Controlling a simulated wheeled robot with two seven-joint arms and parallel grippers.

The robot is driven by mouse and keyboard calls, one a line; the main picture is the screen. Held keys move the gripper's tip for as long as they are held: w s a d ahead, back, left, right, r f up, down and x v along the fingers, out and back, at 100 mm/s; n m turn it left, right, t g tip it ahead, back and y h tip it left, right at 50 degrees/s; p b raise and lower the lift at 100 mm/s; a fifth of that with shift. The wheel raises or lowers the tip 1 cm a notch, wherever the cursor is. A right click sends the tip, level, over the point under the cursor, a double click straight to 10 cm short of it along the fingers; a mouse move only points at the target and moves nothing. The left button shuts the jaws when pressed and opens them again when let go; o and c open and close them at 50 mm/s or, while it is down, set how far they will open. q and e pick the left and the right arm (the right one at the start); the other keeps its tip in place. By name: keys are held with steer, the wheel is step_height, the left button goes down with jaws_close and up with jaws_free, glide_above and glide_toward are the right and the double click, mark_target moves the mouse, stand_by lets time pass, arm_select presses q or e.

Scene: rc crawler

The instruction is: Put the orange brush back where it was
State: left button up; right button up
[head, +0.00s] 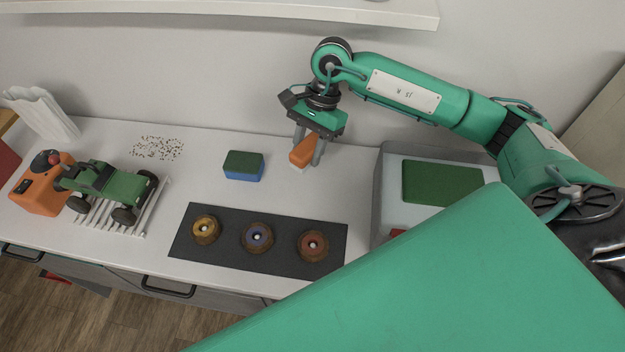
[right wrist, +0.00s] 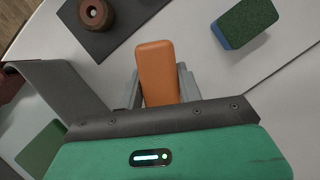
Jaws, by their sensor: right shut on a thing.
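The orange brush (head: 303,152) has an orange body and a pale underside. My right gripper (head: 305,153) is shut on it, over the back part of the white counter, right of the green and blue sponge block. In the right wrist view the brush (right wrist: 158,72) sits between the two grey fingers of the gripper (right wrist: 160,88). I cannot tell whether the brush touches the counter. My left gripper is not in view.
A green-topped blue block (head: 243,166) lies left of the brush. A dark mat (head: 225,246) with several round pots lies in front. A grey-rimmed tray (head: 383,190) with a green pad (head: 441,183) stands right. A green crawler (head: 108,187) and orange box (head: 40,190) are far left.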

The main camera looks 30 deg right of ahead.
steer(key=shift+w+d+m+t, duration=0.15)
steer(key=shift+d+m+t, duration=0.05)
steer(key=shift+m, duration=0.4)
steer(key=shift+w+d+m+t, duration=0.15)
steer(key=shift+d+m+t, duration=0.05)
steer(key=shift+m, duration=0.4)
steer(key=shift+d+m, duration=0.15)
steer(key=shift+m, duration=0.15)
steer(key=shift+d+f, duration=0.1)
steer(key=shift+f, duration=0.2)
steer(key=p, duration=0.2)
glide_above(307, 183)
steer(key=d, duration=0.2)
steer(key=f, duration=0.5)
steer(key=shift+w+a+f, duration=0.2)
steer(key=shift+f, duration=0.15)
step_height(307, 183, down, 4)
steer(key=shift+r, duration=0.25)
steer(key=shift+f, duration=0.1)
steer(key=o, duration=0.9)
